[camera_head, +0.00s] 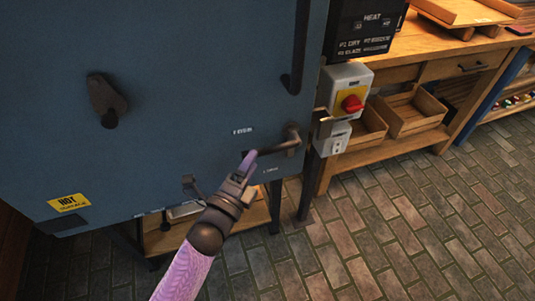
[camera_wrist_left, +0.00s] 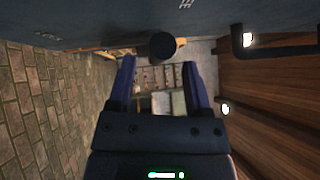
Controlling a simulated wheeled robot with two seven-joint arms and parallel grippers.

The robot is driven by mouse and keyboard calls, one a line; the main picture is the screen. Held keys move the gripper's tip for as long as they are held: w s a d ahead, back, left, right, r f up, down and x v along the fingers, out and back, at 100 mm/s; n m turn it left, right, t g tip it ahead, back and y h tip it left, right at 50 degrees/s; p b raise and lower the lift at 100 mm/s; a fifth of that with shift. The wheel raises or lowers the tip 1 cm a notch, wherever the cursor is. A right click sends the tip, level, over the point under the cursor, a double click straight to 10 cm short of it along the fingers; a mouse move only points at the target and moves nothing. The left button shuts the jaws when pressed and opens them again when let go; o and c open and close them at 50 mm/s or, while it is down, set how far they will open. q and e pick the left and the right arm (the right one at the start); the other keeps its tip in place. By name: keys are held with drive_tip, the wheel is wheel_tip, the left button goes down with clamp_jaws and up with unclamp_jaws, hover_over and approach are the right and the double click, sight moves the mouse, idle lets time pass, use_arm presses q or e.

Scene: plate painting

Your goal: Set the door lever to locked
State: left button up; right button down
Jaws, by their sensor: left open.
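The dark door lever (camera_head: 280,146) sits at the right edge of the blue door (camera_head: 190,80). It points left and slightly down from its pivot, between two small white labels too blurred to read. My left gripper (camera_head: 247,165) is at the lever's free end, its purple fingers close to the door. In the left wrist view the lever's round dark end (camera_wrist_left: 162,46) shows just ahead of the open fingers (camera_wrist_left: 160,72), in line with the gap between them. I cannot tell whether the fingers touch it. My right gripper is in neither view.
A grey switch box with a red knob (camera_head: 351,104) is right of the lever. A long dark handle (camera_head: 298,50) is above it. A dark knob-like fitting (camera_head: 107,100) is on the door's left. A wooden bench (camera_head: 450,50) with trays stands right. The brick floor (camera_head: 430,220) is clear.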

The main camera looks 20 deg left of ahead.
sight(258, 149)
use_arm(q)
drive_tip(key=shift+b+x, duration=0.3)
drive_tip(key=shift+x, duration=1.65)
clamp_jaws()
